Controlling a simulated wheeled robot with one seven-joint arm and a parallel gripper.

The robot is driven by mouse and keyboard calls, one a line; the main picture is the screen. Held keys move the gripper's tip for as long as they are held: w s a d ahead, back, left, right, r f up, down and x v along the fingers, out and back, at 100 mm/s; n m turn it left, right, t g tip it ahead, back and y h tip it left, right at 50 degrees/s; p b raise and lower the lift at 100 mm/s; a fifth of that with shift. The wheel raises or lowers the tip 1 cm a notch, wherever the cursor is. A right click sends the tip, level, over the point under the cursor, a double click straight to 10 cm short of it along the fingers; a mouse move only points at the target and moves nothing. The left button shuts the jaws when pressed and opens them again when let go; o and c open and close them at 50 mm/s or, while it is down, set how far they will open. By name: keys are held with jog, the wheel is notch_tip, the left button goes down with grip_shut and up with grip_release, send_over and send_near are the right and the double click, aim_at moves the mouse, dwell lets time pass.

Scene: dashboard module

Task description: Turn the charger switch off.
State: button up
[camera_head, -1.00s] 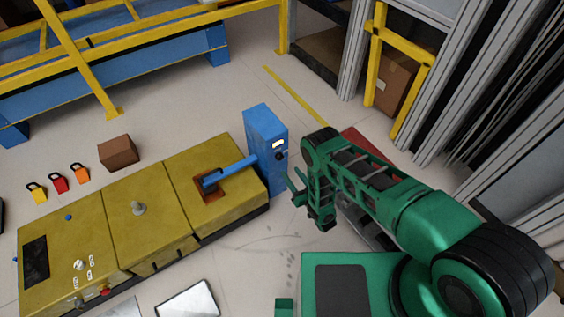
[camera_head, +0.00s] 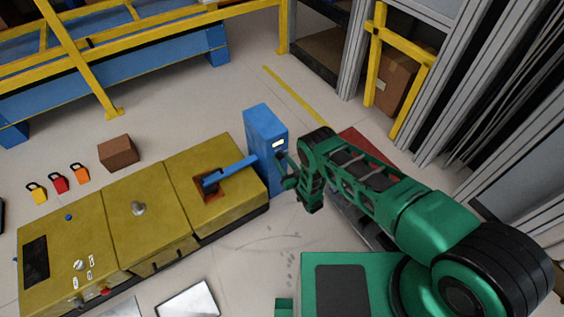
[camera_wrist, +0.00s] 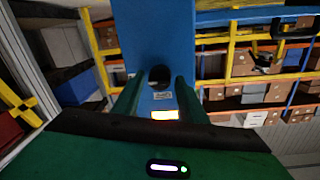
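The blue charger box (camera_head: 262,135) stands at the right end of the yellow-brown dashboard module (camera_head: 150,215). Its right face carries a lit label (camera_head: 278,143). In the wrist view a round black switch knob (camera_wrist: 159,75) shows on the blue face (camera_wrist: 155,35), with a small label and the lit label (camera_wrist: 165,115) below it. My gripper (camera_head: 284,168) is close to that face in the head view. In the wrist view my gripper (camera_wrist: 167,80) is open, with one green finger on each side of the knob. I cannot tell whether the fingers touch it.
A brown block (camera_head: 118,152) and several coloured padlocks (camera_head: 59,182) lie behind the module. A yellow rail (camera_head: 150,35) stands at the back. Floor around the box's right side is mostly clear.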

jog(key=c, duration=0.7)
jog(key=shift+a, duration=0.1)
jog(key=shift+n, duration=0.3)
jog(key=n, duration=0.3)
jog(key=shift+s, duration=0.1)
jog(key=n, duration=0.4)
jog(key=shift+y, duration=0.3)
jog(key=n, duration=0.6)
jog(key=shift+s+a+f, duration=0.1)
jog(key=shift+a+f, duration=0.05)
jog(key=shift+s+f+n+y, duration=0.1)
jog(key=shift+n+y, duration=0.2)
jog(key=shift+n, duration=2.1)
